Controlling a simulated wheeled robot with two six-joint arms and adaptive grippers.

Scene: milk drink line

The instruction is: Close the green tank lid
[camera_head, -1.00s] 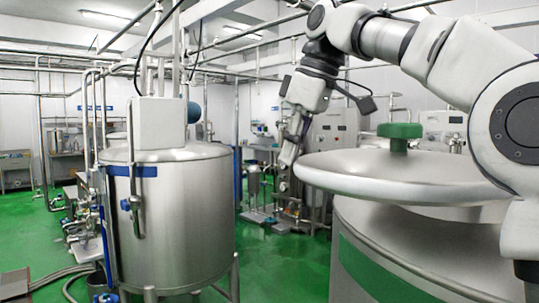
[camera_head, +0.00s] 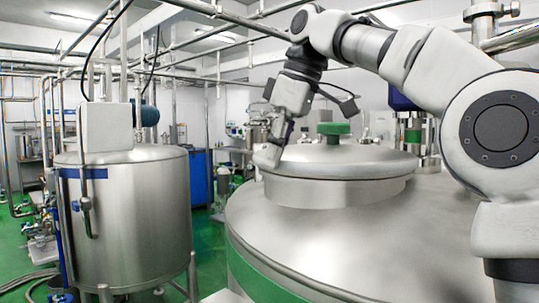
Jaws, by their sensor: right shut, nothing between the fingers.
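The tank lid (camera_head: 362,158) is a round, domed steel lid with a green knob (camera_head: 334,130) on top. It lies about level over the steel neck (camera_head: 335,192) of the big tank (camera_head: 310,235), which has a green band (camera_head: 262,278) around its side. No gap shows between lid and neck from here. My right gripper (camera_head: 267,157) is shut and empty at the lid's left rim, fingers pointing down. I cannot tell whether it touches the rim. My left gripper is out of view.
Another steel tank (camera_head: 140,225) with a white box (camera_head: 105,128) stands on the left. Pipes run overhead, and a blue cabinet (camera_head: 198,178) stands behind. Green floor shows between the tanks.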

